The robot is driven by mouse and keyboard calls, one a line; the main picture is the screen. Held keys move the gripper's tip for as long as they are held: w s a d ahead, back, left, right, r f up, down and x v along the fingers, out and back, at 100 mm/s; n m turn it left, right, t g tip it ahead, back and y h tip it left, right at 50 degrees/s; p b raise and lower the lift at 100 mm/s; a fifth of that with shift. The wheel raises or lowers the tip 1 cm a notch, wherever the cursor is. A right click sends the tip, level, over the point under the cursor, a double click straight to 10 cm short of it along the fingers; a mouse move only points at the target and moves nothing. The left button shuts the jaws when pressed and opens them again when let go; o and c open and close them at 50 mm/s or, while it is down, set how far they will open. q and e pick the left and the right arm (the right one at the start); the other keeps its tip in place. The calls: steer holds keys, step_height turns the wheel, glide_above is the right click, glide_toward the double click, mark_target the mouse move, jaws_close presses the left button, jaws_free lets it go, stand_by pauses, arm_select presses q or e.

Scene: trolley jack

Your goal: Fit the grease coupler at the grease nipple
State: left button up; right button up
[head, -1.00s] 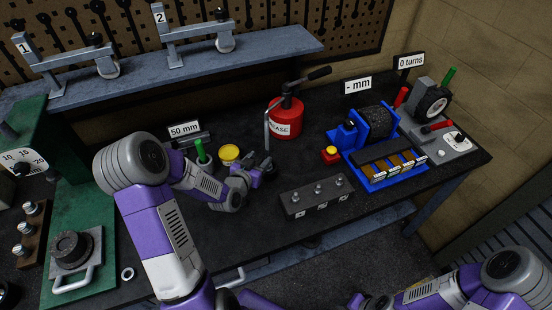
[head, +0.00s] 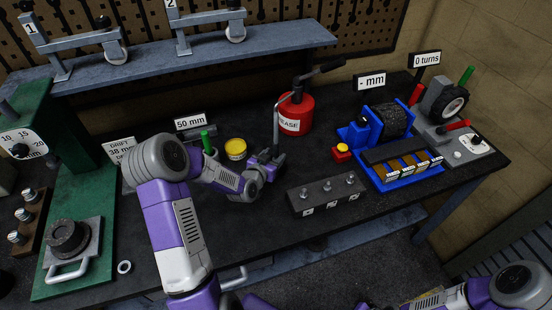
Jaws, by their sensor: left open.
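The red grease pump (head: 296,116) stands on the bench, with a black lever on top. Its thin grey hose (head: 277,132) hangs down on its left side. The coupler at the hose's lower end is too small to make out beside my gripper. My left gripper (head: 277,160) is open at the hose's lower end; I cannot tell whether it touches it. A dark block (head: 327,193) with three small upright metal fittings, probably grease nipples, lies to the right of the gripper. My right gripper is out of view; only its arm shows at the bottom right.
A yellow-topped tin (head: 235,148) and a green handle (head: 206,140) stand left of my gripper. The bench front is mostly clear.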

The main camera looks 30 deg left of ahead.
arm_select(q)
steer(key=shift+x, duration=1.2)
jaws_close()
steer(key=shift+r, duration=0.1)
